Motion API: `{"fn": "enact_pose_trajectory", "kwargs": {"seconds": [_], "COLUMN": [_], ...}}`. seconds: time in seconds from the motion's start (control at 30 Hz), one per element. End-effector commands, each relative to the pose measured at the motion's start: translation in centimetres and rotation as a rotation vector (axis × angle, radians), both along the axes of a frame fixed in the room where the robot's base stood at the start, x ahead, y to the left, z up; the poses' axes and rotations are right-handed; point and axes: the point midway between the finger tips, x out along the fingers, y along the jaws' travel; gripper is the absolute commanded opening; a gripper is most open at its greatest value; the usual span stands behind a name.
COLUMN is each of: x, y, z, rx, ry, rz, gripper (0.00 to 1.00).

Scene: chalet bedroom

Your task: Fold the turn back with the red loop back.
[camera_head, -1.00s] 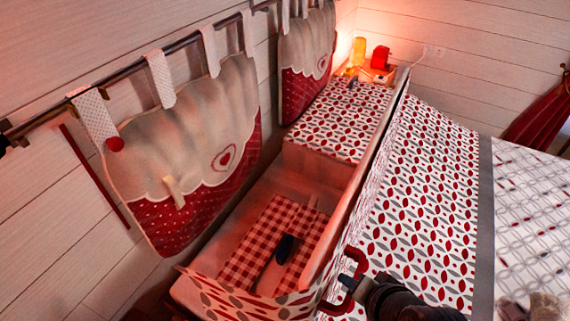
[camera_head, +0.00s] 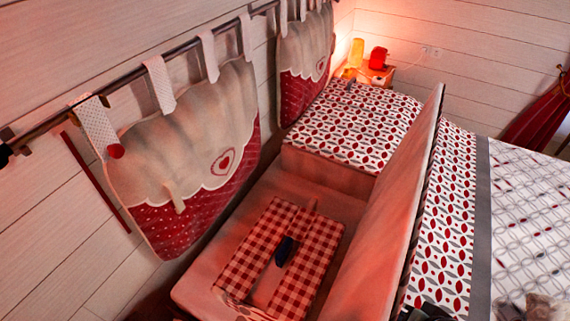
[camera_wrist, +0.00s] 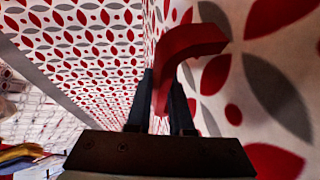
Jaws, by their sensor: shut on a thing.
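The turn back (camera_head: 385,220) is a large panel standing up at a tilt between the box-like recess and the bed in the head view. Its plain pinkish side faces left. Its patterned face, white with red and grey leaf shapes, fills the right of the wrist view (camera_wrist: 240,95). The red loop (camera_wrist: 188,45) is attached to that face. My gripper (camera_wrist: 162,105) is shut on the red loop, its dark fingers on either side of it. In the head view the loop is hidden behind the panel, and only a dark bit of my arm shows at the bottom edge.
A red checked cloth (camera_head: 318,255) with a dark object (camera_head: 286,250) lies in the open recess (camera_head: 350,208). The patterned bed cover (camera_head: 455,180) lies right of the panel. Hanging fabric pockets (camera_head: 190,150) line the left wall. A lamp (camera_head: 356,53) stands at the back.

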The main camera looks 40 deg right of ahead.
Motion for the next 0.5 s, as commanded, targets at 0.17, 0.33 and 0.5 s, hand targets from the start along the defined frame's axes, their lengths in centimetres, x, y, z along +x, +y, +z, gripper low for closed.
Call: {"fn": "enact_pose_trajectory", "kwargs": {"seconds": [0.17, 0.33, 0.5], "x": [-0.2, -0.3, -2.1], "y": [-0.5, -0.6, -1.3], "z": [0.6, 0.6, -0.2], "rx": [-0.016, -0.018, -0.017], "ry": [-0.011, -0.012, -0.011], "rz": [-0.007, -0.009, -0.014], "gripper": [0.00, 0.00, 0.00]}}
